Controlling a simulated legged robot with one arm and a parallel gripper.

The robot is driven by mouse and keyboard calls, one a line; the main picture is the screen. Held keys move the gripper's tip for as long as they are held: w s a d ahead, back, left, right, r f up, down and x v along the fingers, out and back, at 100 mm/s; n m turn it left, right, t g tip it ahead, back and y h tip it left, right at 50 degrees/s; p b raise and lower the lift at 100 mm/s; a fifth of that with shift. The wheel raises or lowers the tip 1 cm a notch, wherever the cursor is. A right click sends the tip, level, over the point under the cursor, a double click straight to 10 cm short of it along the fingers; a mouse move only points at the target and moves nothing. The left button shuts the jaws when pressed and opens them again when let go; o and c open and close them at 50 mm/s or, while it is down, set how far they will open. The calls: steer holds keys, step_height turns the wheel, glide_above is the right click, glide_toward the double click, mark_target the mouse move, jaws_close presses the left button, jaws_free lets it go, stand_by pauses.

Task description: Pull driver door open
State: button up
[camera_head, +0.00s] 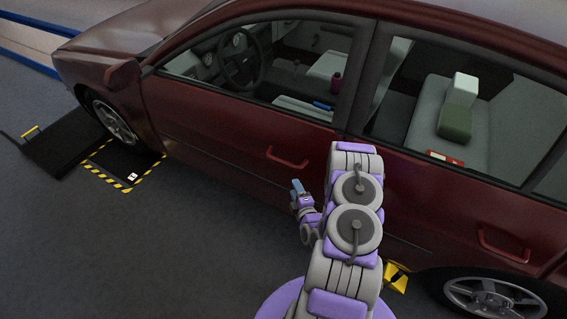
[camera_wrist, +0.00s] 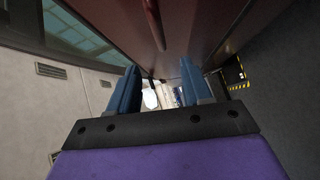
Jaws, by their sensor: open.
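The driver door (camera_head: 215,125) is the dark red front door of the car and looks shut, flush with the body. Its red handle (camera_head: 287,157) is a bar near the door's rear edge. In the wrist view a red bar, likely this handle (camera_wrist: 153,22), runs down from the top, above the finger gap. My gripper (camera_head: 297,187) is just below and slightly right of the handle in the head view. In the wrist view its two blue fingers stand apart with nothing held between them (camera_wrist: 160,68). It appears apart from the handle; the exact distance is unclear.
The rear door has a similar handle (camera_head: 503,246). A yellow jack-like object (camera_head: 396,277) stands by the rear wheel (camera_head: 490,298). A black plate with yellow-black striped edges (camera_head: 125,165) lies by the front wheel. The grey floor (camera_head: 150,250) left of my arm is clear.

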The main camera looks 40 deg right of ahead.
mark_target(283, 163)
steer(key=b+x, duration=0.2)
steer(key=x, duration=1.4)
steer(key=shift+w, duration=0.2)
steer(key=shift+c, duration=0.2)
jaws_close()
